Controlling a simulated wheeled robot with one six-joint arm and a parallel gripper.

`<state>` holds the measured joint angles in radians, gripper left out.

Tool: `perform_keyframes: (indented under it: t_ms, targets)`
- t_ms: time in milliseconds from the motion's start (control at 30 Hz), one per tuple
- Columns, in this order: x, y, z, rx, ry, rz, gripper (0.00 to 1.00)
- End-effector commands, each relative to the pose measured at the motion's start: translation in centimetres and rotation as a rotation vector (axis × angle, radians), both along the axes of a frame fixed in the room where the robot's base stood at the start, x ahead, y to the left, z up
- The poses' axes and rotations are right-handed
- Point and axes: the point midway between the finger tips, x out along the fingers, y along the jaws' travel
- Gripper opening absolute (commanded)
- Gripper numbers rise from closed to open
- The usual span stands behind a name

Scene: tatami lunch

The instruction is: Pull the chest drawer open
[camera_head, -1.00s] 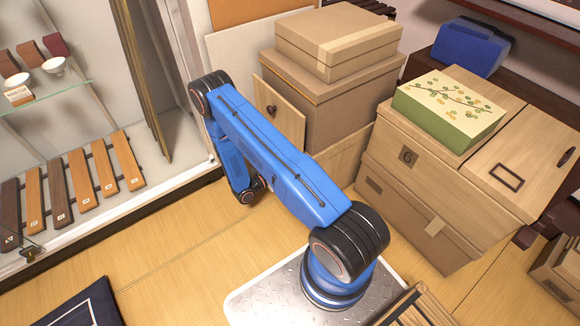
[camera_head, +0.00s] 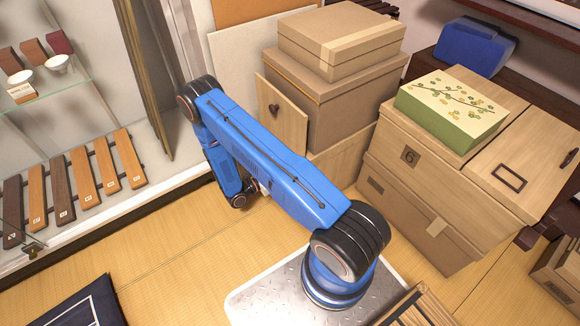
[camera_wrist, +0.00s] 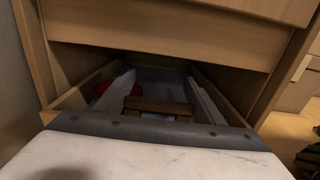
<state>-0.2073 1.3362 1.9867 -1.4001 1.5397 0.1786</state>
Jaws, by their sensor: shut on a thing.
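In the wrist view, the chest (camera_wrist: 170,38) is pale wood with a dark opening below its upper front board. Its drawer (camera_wrist: 225,98) stands partly open, and I look down between its wooden side walls. My gripper (camera_wrist: 160,90) reaches over it with two grey fingers. A dark brown wooden bar (camera_wrist: 158,106) lies between the fingers, which are shut on it; I cannot tell for sure that it is the handle. A red thing (camera_wrist: 103,88) lies inside at the left. The drawer's front is largely hidden by my gripper's body. In the head view my arm hides the gripper.
A wooden crate marked 6 (camera_head: 425,165) bears a green patterned box (camera_head: 450,105). A glass display shelf (camera_head: 50,95) is at the left. Tatami floor (camera_head: 185,260) is clear in front.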

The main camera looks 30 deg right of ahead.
Motion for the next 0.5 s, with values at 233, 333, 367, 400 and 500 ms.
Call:
perform_keyframes:
  t_ms: [233,333,367,400,500]
  targets:
    - [-0.1,7.0,0.0,0.001,-0.001,0.007,0.22]
    - [-0.2,9.8,0.0,0.001,-0.002,0.006,0.22]
    - [-0.3,10.6,0.0,0.001,-0.001,0.007,0.22]
    - [-0.3,11.6,0.0,0.001,-0.001,0.005,0.22]
    - [-0.4,14.1,0.0,0.001,-0.002,0.006,0.22]
